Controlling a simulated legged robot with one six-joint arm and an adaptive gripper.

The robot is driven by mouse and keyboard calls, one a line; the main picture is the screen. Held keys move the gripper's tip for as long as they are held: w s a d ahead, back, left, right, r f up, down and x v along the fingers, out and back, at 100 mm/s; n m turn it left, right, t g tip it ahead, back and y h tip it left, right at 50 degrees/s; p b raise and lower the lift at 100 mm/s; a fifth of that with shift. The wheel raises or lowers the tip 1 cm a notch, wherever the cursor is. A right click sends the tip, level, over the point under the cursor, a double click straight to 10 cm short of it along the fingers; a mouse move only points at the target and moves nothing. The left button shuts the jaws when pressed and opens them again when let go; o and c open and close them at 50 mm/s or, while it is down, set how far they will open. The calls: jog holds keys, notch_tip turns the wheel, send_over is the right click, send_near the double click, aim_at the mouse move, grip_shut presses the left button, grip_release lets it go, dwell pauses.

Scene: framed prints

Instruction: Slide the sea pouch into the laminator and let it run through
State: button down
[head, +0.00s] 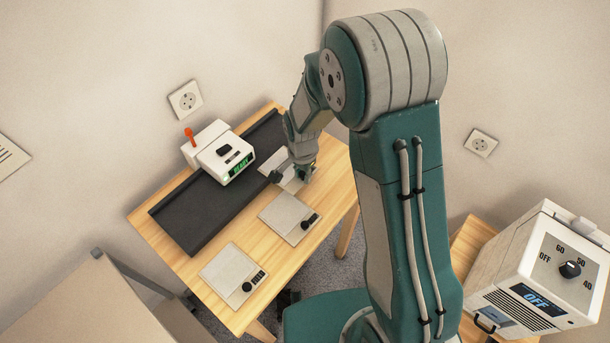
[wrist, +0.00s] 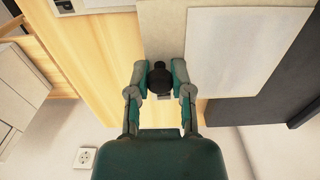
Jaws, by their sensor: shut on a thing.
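My gripper (head: 303,172) is at the far right part of the wooden table. In the wrist view my gripper (wrist: 160,82) is shut on the black knob (wrist: 159,74) of a pale pouch (wrist: 245,48). This pouch (head: 272,160) lies flat in front of the laminator, partly over the dark bed and partly hidden by my gripper. Its picture side cannot be made out, so I cannot tell that it is the sea one. The white laminator (head: 207,143) stands on the dark bed, with an orange lever (head: 189,134) and a green display that seems to read READY.
Two more pale pouches with black knobs lie on the table (head: 178,252): one in the middle (head: 285,215), one nearer the front (head: 225,272). The dark bed (head: 190,215) is clear at its near end. A white dial box (head: 535,265) showing OFF stands at right.

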aim_at(277, 158)
jog(key=shift+w+a, duration=1.65)
jog(key=shift+w, duration=0.3)
jog(key=shift+w+a, duration=1.65)
jog(key=shift+w, duration=0.25)
jog(key=shift+c, duration=2.2)
grip_release()
notch_tip(277, 158, up, 12)
